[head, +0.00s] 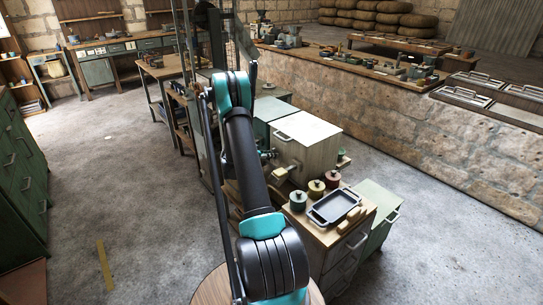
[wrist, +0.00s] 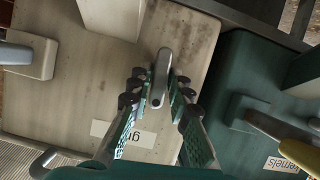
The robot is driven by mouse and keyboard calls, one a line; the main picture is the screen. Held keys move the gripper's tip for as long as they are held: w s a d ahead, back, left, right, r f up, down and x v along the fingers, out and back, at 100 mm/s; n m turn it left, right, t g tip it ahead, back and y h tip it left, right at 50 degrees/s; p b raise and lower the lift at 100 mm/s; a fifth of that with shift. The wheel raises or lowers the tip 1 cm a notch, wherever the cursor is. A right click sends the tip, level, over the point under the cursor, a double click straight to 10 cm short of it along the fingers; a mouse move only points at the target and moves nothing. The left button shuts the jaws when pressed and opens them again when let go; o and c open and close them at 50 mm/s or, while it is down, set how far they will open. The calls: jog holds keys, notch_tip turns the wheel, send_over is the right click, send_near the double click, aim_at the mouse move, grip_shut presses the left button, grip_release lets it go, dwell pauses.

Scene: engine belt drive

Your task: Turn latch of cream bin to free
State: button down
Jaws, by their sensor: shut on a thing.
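The cream bin (head: 305,140) stands beside a teal bin in the head view. Its pale, worn face (wrist: 60,110) fills the left and middle of the wrist view, with a partly hidden label (wrist: 122,134). A grey metal latch (wrist: 162,68) stands out from that face, long axis nearly upright in the picture. My gripper (wrist: 160,88) is shut on the latch, one finger on each side. In the head view my arm covers part of the scene and my gripper is hard to make out.
Pale blocks (wrist: 112,15) stick out from the cream face. A cabinet with several pots and a black tray (head: 334,206) stands in front.

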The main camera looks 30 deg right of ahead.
jog(key=shift+m, duration=0.4)
dwell(0.3)
jog(key=c, duration=1.5)
grip_release()
jog(key=shift+a, duration=0.15)
jog(key=v, duration=1.1)
jog(key=shift+s+a+r, duration=0.25)
jog(key=shift+s+a, duration=0.05)
jog(key=shift+s, duration=0.05)
